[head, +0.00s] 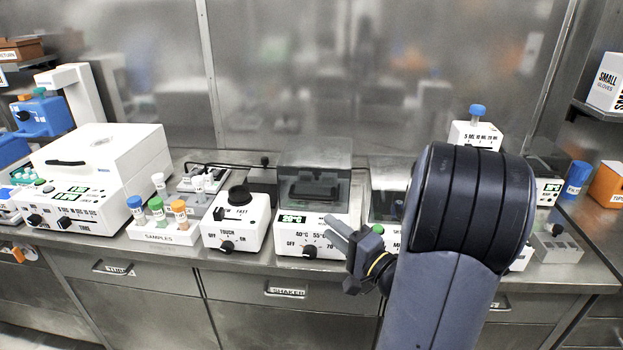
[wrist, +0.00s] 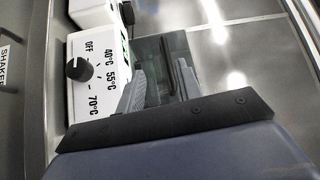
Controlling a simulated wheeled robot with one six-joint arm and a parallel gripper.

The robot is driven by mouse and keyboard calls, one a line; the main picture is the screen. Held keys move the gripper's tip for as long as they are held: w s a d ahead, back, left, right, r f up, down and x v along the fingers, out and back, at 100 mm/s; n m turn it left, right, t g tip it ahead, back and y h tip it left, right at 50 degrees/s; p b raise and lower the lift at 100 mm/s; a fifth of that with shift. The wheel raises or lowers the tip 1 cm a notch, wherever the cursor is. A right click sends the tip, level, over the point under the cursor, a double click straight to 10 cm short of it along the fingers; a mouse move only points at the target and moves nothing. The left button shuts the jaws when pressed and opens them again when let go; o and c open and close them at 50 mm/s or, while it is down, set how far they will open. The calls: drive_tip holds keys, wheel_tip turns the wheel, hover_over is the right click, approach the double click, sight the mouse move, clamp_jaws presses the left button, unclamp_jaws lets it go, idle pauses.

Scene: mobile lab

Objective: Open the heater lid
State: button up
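The heater (head: 302,236) is a white box with a green display, a dial marked OFF, 40°C, 55°C and 70, and a smoky see-through lid (head: 315,176). My gripper (head: 329,230) is in front of the heater's right front side, seen in the head view. In the wrist view, the heater's dial face (wrist: 92,72) is at left and the dark lid (wrist: 150,58) lies ahead of my gripper (wrist: 160,72). The fingers are apart with nothing between them. I cannot tell whether they touch the heater.
A white shaker (head: 235,226) with a black knob stands left of the heater. A samples rack (head: 163,234) with coloured-cap tubes and a large white centrifuge (head: 105,165) stand farther left. Another lidded device (head: 385,215) is close on the right, partly hidden by my arm.

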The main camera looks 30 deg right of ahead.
sight(311, 198)
drive_tip(key=shift+t+h, duration=0.3)
drive_tip(key=shift+h, duration=0.2)
drive_tip(key=x, duration=0.3)
drive_tip(key=d+p+x, duration=0.1)
drive_tip(key=x, duration=0.3)
drive_tip(key=d+p+x, duration=0.1)
drive_tip(key=x, duration=0.3)
drive_tip(key=shift+w+r, duration=0.15)
drive_tip(key=shift+r, duration=0.15)
clamp_jaws()
